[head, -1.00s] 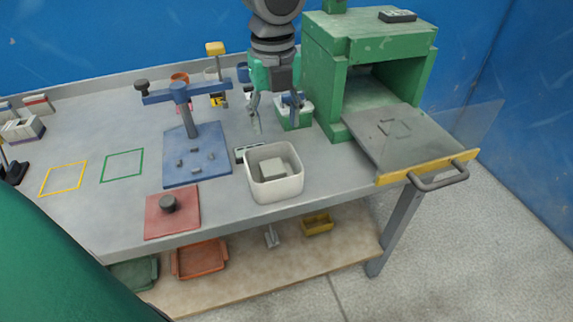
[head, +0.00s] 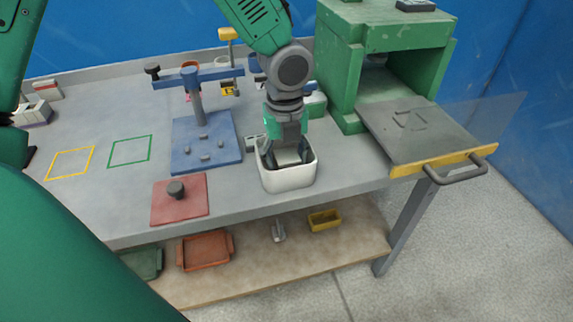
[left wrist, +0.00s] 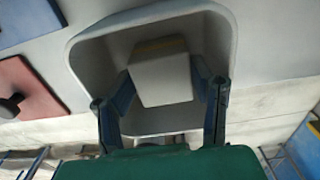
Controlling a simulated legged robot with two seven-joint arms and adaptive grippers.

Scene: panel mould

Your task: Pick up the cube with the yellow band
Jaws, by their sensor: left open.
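The cube (left wrist: 161,79) is light grey with a dull yellow band along its far edge. It sits inside the white open bin (head: 289,181), whose rim also shows in the left wrist view (left wrist: 85,52). My left gripper (head: 287,159) reaches down into the bin from above. Its dark fingers are open, one on each side of the cube, as the left wrist view shows. I cannot tell whether either finger touches the cube. In the head view the gripper hides most of the cube. My right gripper is not in view.
A blue fixture (head: 199,118) and a red plate with a dark knob (head: 164,211) lie left of the bin. A green box (head: 340,75) with a lowered grey door (head: 425,145) stands to the right. Yellow and green outlines mark clear table at left.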

